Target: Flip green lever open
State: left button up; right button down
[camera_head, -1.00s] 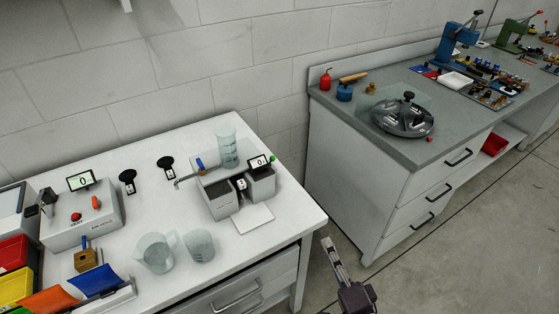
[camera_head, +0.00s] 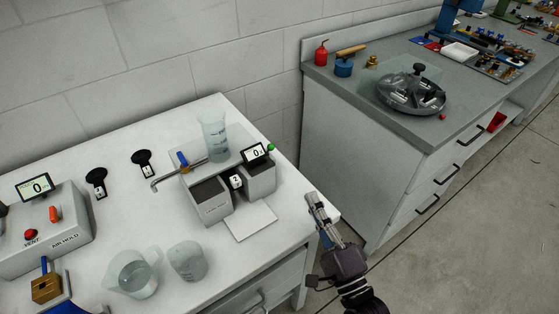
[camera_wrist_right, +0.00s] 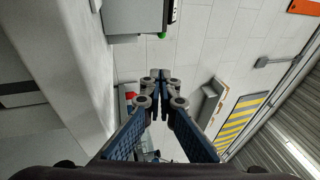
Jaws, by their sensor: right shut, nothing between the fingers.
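The green lever shows as a small green knob (camera_head: 271,147) at the right side of a grey-white device (camera_head: 262,178) with a small display. It stands on the white table. In the right wrist view, a green tip (camera_wrist_right: 162,35) sticks out from the edge of a grey box at the top. My right gripper (camera_head: 312,197) is shut and empty, beside the table's right edge, to the right of and below the green knob and apart from it. Its closed fingertips (camera_wrist_right: 160,76) also show in the right wrist view. My left gripper is in neither view.
A glass beaker (camera_head: 213,137) stands by the device, with a pipe and blue-handled valve (camera_head: 182,160) to its left. A grey workbench (camera_head: 360,105) with a round fixture is at the right. Floor lies between.

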aim_at(269, 150)
jog(key=shift+s+d, duration=0.1)
dwell(0.3)
jog(key=shift+w+a+r, duration=0.2)
jog(key=shift+w, duration=0.2)
jog(key=p+x, duration=0.2)
jog(key=x, duration=0.8)
jog(key=shift+s+a+p, duration=0.1)
jog(key=shift+s+p, duration=0.05)
jog(key=shift+p, duration=0.15)
jog(key=shift+w+a+r+p, duration=0.15)
jog(key=shift+a+p, duration=0.05)
jog(key=shift+a, duration=0.3)
jog(key=shift+w+a+r+p, duration=0.1)
jog(key=shift+a+p, duration=0.1)
jog(key=shift+a, duration=0.35)
jog(key=shift+w+a, duration=0.15)
jog(key=shift+a, duration=0.45)
jog(key=shift+r, duration=0.1)
